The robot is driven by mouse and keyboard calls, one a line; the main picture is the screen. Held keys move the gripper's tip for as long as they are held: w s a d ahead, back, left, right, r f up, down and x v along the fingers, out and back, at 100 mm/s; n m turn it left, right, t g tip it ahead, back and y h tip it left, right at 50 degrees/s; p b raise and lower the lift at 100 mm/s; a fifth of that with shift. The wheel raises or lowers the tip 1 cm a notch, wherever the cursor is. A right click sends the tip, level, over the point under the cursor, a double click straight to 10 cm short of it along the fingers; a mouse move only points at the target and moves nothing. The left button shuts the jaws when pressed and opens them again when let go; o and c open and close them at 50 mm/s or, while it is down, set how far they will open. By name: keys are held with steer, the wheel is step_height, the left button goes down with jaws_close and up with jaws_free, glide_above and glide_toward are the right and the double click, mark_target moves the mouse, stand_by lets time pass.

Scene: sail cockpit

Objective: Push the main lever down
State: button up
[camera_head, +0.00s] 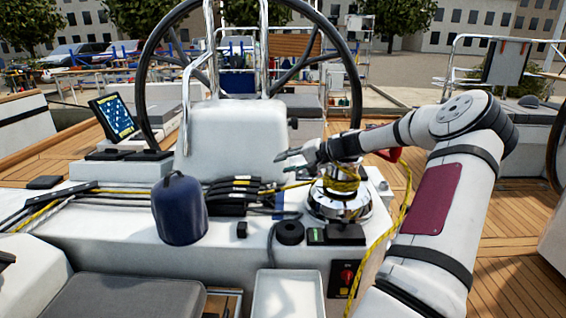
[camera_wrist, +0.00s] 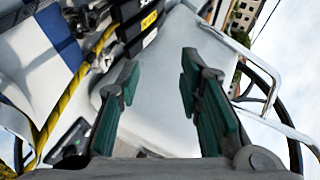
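A bank of black rope-clutch levers (camera_head: 235,188) lies on the white console, left of the winch, with ropes running through it. I cannot tell for sure which lever is the main one. In the wrist view the black levers (camera_wrist: 140,38) show at the top, beyond the left finger, with white and yellow labels too small to read. My gripper (camera_head: 284,161) is above and to the right of the levers, its fingers pointing left. In the wrist view my gripper (camera_wrist: 160,70) is open, with two green-padded fingers apart and nothing between them. It appears apart from the levers.
A chrome winch (camera_head: 338,206) wrapped with yellow rope (camera_head: 402,205) stands below my wrist. The steering wheel (camera_head: 146,62) and a white pedestal (camera_head: 228,135) rise behind. A dark blue covered object (camera_head: 180,212) stands left of the levers. A white tray (camera_head: 287,298) is in front.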

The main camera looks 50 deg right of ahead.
steer(key=shift+p+v, duration=0.85)
steer(key=shift+v, duration=0.95)
steer(key=shift+f, duration=0.15)
